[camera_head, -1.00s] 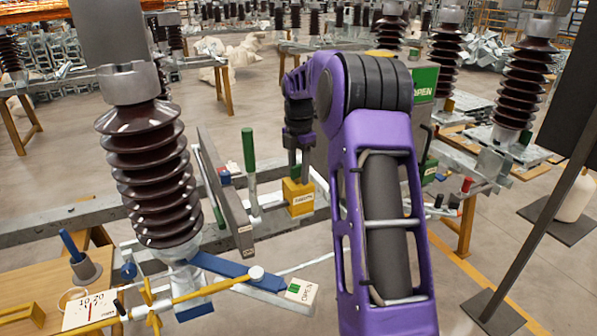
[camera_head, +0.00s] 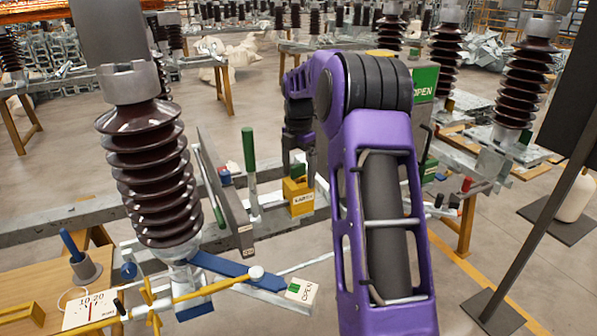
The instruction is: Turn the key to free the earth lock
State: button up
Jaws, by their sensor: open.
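The earth lock appears as a yellow block (camera_head: 298,196) with a small white label, mounted on the grey steel rail right of the green-handled lever (camera_head: 250,165). My gripper (camera_head: 294,168) points down at the lock's upper part, at the end of my purple arm. Its fingers are dark and small here, and they look open. I cannot tell whether they touch anything. No key is clearly visible; the gripper and arm may hide it.
A brown ribbed insulator (camera_head: 152,170) stands at left. A blue bar with an OPEN tag (camera_head: 301,290) sticks out below. A green OPEN sign (camera_head: 424,82) is behind my arm. A dark post stands at right.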

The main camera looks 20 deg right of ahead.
notch_tip(320, 180, up, 17)
jog(key=shift+r, duration=0.2)
dwell(0.3)
